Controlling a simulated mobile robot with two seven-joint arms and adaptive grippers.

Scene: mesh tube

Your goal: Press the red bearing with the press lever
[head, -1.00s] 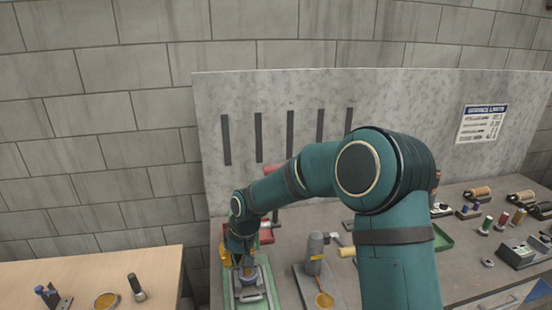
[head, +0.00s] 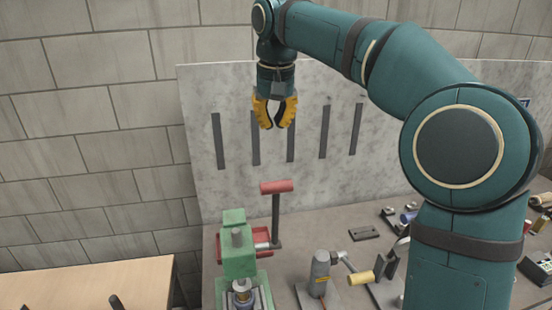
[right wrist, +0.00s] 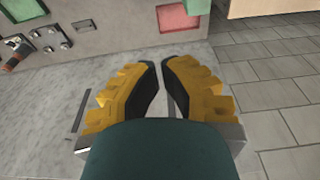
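The green press (head: 238,258) stands on the bench at lower left in the head view. Its lever, a dark upright bar with a red handle (head: 277,186), stands raised beside it on the right. A silver cylindrical part with a gold ring (head: 241,290) sits under the press head, cut by the lower edge. I cannot make out a red bearing for certain. My right gripper (head: 275,126) hangs well above the lever, in front of the wall panel. Its yellow fingers are apart with nothing between them, also in the right wrist view (right wrist: 161,66). My left gripper is out of view.
A grey tool with a yellow-handled arm (head: 320,272) stands right of the press. A wooden table (head: 90,283) is at lower left. A slotted grey panel (head: 222,95) rises behind the bench. My right arm hides much of the bench's right side.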

